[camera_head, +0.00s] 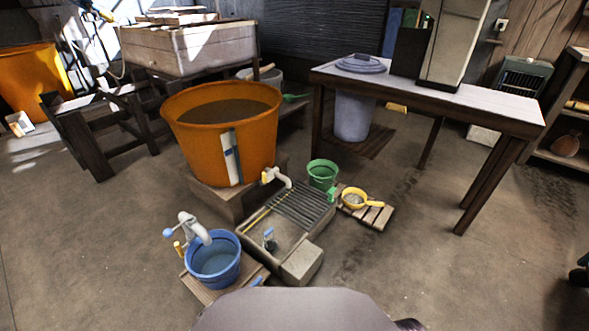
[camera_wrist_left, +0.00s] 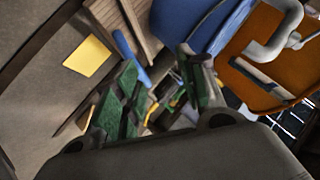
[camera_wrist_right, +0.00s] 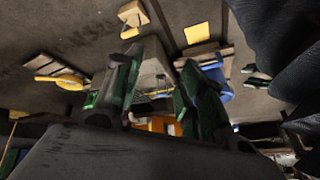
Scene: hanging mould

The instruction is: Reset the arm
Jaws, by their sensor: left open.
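My left gripper (camera_wrist_left: 160,62) shows in the left wrist view with its two dark green-padded fingers apart. Nothing is clearly held between them; small blurred parts lie behind. My right gripper (camera_wrist_right: 162,60) shows in the right wrist view, also with its fingers apart and no held object visible. Behind it are a grey block and yellow and orange parts. I cannot make out either gripper clearly in the head view, where the grey rounded shape at the bottom is part of my own body.
A large orange tub (camera_head: 222,140) stands mid-left behind a floor grate (camera_head: 300,207). A blue bucket (camera_head: 212,262), a green bucket (camera_head: 322,174) and a yellow scoop (camera_head: 355,199) are nearby. A table (camera_head: 490,105) stands at right. The floor at front right is mostly clear.

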